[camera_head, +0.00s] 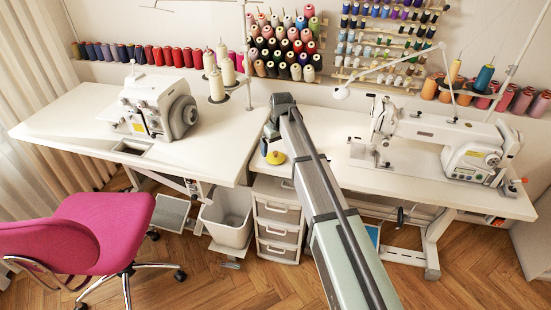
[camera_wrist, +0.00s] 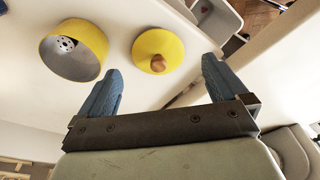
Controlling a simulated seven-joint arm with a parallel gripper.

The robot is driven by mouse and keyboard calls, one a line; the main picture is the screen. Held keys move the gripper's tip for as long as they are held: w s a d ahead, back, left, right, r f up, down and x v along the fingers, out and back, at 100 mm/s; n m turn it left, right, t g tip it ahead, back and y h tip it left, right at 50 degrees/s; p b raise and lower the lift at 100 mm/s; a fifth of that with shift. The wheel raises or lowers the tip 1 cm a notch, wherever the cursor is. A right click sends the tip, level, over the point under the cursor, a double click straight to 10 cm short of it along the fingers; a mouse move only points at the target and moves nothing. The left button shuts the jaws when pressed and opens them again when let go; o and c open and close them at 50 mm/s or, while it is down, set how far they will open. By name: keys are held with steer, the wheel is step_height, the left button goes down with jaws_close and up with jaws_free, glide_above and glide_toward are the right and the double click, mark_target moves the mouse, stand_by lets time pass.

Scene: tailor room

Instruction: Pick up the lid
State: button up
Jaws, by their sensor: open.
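The lid (camera_wrist: 158,50) is a round yellow disc with a brown knob at its middle. In the wrist view it lies on the white table, beyond and between my fingertips, apart from them. A yellow round container (camera_wrist: 76,50) lies to its left, open, with a grey inside and a pale perforated part in it. My gripper (camera_wrist: 160,80) is open, its two blue fingers apart with nothing between them. My arm hides part of that area.
A white sewing machine (camera_head: 440,140) stands on the right table (camera_head: 340,165), and an overlocker (camera_head: 158,105) on the left table (camera_head: 75,115). A drawer unit (camera_head: 278,215) and a bin (camera_head: 228,215) stand below. A pink chair (camera_head: 85,235) is at the left.

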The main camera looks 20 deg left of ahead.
mark_target(276, 152)
steer(key=f, duration=0.2)
steer(key=w+f, duration=0.1)
steer(key=shift+a+f, duration=0.15)
steer(key=shift+a, duration=0.1)
steer(key=shift+w+f, duration=0.1)
steer(key=shift+f, duration=0.5)
steer(key=shift+c, duration=0.5)
steer(key=c, duration=0.8)
